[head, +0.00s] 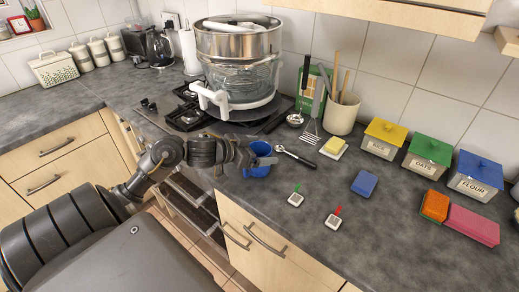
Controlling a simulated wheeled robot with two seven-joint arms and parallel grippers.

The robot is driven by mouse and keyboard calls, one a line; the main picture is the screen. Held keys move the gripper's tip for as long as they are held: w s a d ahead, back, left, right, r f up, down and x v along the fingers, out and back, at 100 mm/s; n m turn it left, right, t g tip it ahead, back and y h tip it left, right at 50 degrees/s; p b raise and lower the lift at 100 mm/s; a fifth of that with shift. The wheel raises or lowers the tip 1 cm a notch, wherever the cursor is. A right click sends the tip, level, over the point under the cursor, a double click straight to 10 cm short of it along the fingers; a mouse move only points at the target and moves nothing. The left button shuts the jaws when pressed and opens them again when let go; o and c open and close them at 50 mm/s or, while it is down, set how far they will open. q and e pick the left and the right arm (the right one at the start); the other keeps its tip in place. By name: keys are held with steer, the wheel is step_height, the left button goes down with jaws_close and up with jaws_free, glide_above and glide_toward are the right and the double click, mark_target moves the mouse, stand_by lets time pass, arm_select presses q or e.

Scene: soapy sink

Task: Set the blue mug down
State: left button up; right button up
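The blue mug (259,170) is in the head view, upright near the front edge of the grey counter (325,255). My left gripper (258,156) comes in from the left at the height of the mug's rim and looks shut on it. The fingers and wrist hide part of the mug. I cannot tell whether the mug's base touches the counter. My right gripper is not in view.
Behind are a gas hob (187,117) and stacked steel and glass pots (238,45).

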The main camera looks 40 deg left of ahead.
arm_select(q)
steer(key=v, duration=1.2)
steer(key=shift+r, duration=0.2)
steer(key=shift+f, duration=0.1)
stand_by(0.3)
